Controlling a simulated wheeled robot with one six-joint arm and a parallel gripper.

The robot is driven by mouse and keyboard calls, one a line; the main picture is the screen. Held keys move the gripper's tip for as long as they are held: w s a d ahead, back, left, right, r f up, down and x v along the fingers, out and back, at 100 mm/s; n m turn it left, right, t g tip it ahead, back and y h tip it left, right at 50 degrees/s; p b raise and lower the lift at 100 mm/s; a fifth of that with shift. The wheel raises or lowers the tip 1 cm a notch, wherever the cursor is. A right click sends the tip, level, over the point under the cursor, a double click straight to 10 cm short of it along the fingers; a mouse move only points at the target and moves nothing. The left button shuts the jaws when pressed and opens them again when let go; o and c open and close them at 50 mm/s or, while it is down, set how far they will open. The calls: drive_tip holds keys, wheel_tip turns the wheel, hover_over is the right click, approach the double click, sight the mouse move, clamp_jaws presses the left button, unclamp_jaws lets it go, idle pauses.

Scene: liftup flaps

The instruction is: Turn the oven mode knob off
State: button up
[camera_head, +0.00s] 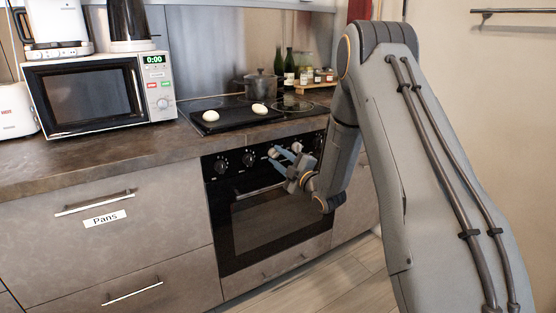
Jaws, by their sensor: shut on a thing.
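The black built-in oven (270,225) stands under the counter, with a row of knobs along its top panel. A left knob (221,161) and another knob (249,159) show clear to the left of my gripper. My gripper (284,150) is at the panel to the right of these, its fingers shut on an oven knob. The fingers mostly hide that knob, so its marking and angle cannot be read. My arm hides the right end of the panel.
The oven handle (262,190) runs just below the knobs. Above are the cooktop (290,108), a dark tray (236,117) with two white round items, and a pot (261,85). A microwave (95,95) stands left. Drawers (160,215) flank the oven; the floor (340,285) in front is clear.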

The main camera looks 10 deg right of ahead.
drive_tip(key=n+b, duration=0.1)
drive_tip(key=n, duration=0.6)
drive_tip(key=shift+f+g+b, duration=0.1)
drive_tip(key=shift+g+b, duration=0.3)
drive_tip(key=n+b, duration=0.2)
drive_tip(key=n, duration=0.3)
drive_tip(key=shift+d+g, duration=0.1)
drive_tip(key=shift+g, duration=0.2)
drive_tip(key=shift+n, duration=0.3)
drive_tip(key=o, duration=1)
drive_tip(key=v, duration=0.7)
drive_tip(key=shift+s+d, duration=0.25)
drive_tip(key=shift+s, duration=0.1)
